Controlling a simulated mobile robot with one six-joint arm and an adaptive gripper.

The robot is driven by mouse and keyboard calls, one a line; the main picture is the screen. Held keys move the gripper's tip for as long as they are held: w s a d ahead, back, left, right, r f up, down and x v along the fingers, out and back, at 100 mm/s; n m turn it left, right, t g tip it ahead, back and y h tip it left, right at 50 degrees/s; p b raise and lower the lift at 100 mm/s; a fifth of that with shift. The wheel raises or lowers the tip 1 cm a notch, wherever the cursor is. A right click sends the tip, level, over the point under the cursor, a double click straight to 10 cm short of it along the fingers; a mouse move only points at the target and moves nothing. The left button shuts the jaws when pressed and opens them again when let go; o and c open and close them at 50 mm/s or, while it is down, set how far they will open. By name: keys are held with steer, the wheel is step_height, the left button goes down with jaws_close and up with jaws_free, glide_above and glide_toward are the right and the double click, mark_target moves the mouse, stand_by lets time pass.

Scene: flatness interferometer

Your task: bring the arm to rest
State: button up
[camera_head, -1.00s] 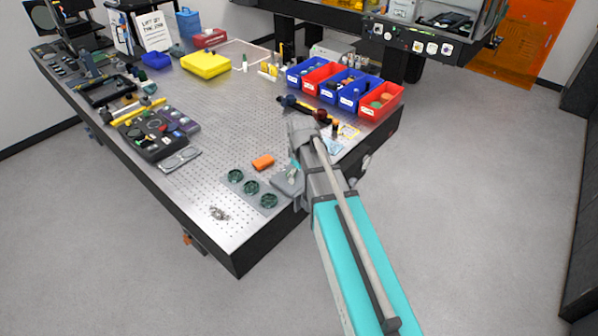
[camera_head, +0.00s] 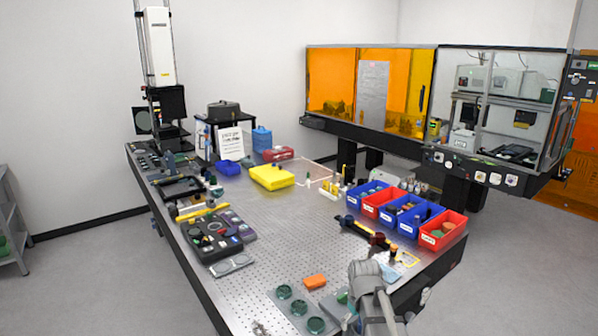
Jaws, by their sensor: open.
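My arm shows at the bottom edge of the head view, right of centre, as a grey rounded joint with a pale link (camera_head: 366,285). It stands in front of the near right part of the perforated metal table (camera_head: 262,240). My gripper cannot be made out; the joint and the picture's lower edge hide the rest of the arm. A grey plate with a green piece lies just left of the arm, partly covered by it.
Near the arm are a holder with green round optics (camera_head: 299,307), an orange block (camera_head: 315,281) and a black bar with knobs (camera_head: 365,233). Red and blue bins (camera_head: 442,232) line the right edge. An orange-windowed enclosure (camera_head: 330,80) stands behind. Floor right of the table is clear.

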steer(key=s+f+m+b, duration=0.3)
steer(key=s+f+m, duration=0.1)
steer(key=s, duration=0.5)
steer(key=shift+a, duration=0.1)
